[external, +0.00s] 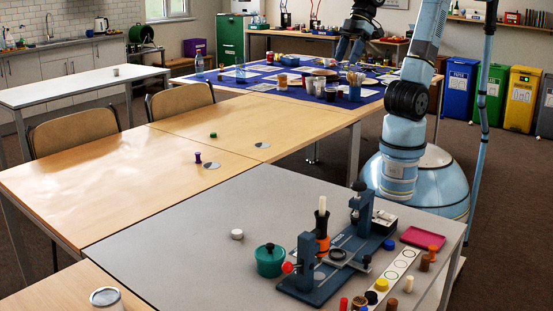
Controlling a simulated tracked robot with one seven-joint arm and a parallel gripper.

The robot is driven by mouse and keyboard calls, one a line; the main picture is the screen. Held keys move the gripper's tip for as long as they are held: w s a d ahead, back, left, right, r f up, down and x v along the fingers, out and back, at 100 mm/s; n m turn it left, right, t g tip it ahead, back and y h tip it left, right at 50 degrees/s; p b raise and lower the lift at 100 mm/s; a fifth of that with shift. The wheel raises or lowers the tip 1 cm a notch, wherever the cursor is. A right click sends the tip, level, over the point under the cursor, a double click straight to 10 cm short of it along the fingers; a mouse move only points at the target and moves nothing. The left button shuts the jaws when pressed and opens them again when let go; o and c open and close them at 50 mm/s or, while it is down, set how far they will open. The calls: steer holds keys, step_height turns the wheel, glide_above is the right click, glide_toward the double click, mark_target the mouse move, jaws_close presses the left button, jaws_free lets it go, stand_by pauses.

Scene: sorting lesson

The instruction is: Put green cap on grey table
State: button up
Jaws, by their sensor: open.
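A small green cap (213,135) lies on the far wooden table (165,135), left of the middle of the picture. The grey table (170,245) is in the foreground, with a wide bare part at its left. My gripper (349,52) hangs in the air at the top of the external view, far above and away from the cap. It is open, and nothing shows between its fingers. The upper part of my arm is cut off by the picture's top edge.
A purple spool (198,158) and two silvery discs lie near the cap. On the grey table stand a white cap (237,234), a green pot (270,261), a blue fixture (330,262), a pink tray (423,239) and a strip with several small pieces. Two chairs stand behind the wooden tables.

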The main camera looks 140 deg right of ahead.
steer(key=s+a+f+n+y, duration=0.1)
steer(key=s+a+n, duration=0.1)
steer(key=s+a, duration=0.5)
steer(key=shift+s+a+f+n, duration=0.3)
steer(key=shift+s+a+n, duration=0.1)
steer(key=shift+s, duration=0.65)
steer(key=shift+o, duration=0.8)
steer(key=shift+s+a+f, duration=0.15)
steer(key=shift+s, duration=0.2)
